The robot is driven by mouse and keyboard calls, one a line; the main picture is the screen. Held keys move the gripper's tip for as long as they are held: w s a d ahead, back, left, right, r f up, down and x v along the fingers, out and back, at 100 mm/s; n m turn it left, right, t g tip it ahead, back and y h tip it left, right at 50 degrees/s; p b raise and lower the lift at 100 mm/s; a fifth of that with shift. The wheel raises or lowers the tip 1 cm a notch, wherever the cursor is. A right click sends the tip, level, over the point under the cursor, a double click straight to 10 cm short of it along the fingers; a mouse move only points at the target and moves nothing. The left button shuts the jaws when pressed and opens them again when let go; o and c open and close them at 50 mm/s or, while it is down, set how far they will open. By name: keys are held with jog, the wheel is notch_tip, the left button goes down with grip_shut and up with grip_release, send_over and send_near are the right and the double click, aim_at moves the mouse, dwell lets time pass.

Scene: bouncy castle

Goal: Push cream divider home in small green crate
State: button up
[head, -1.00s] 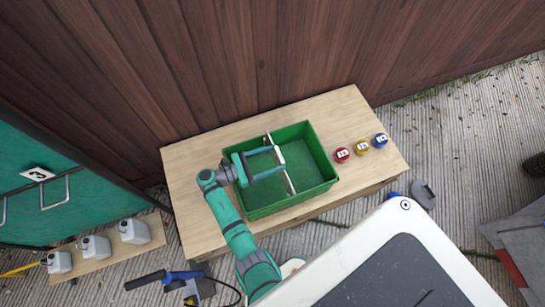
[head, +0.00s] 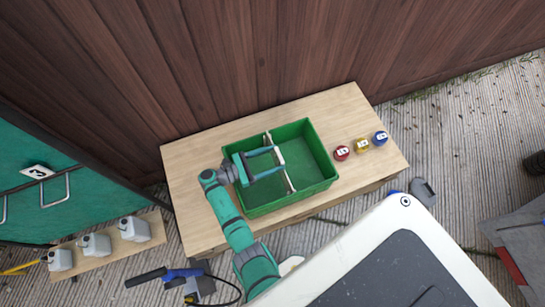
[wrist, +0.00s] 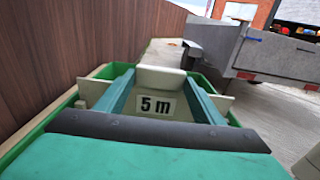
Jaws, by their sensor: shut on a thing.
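The green crate (head: 327,173) stands open-topped on the wooden table. The cream divider (head: 290,184) runs across the crate's middle, from the far wall to the near wall. It also shows in the wrist view (wrist: 92,90), with a raised middle part. My gripper (head: 279,158) reaches in from the left over the crate, shut on the divider. Its two fingers lie on either side of the divider's middle part. The divider's lower edge and how deep it sits are hidden.
Red (head: 341,153), yellow (head: 361,145) and blue (head: 380,138) round things stand in a row right of the crate. A brown plank wall (head: 250,60) rises behind the table (head: 185,165). Several white containers (head: 134,229) stand on a low board at lower left.

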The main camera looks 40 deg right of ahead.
jog(key=shift+f, duration=1.1)
jog(key=o, duration=1.2)
jog(key=shift+o, duration=0.2)
notch_tip(320, 180, up, 3)
jog(key=shift+r, duration=0.1)
jog(key=s+a+r, duration=0.6)
jog(key=s+r, duration=0.4)
jog(key=s, duration=0.2)
jog(key=shift+a, duration=0.35)
jog(key=shift+s+d+f, duration=0.1)
jog(key=shift+s, duration=0.05)
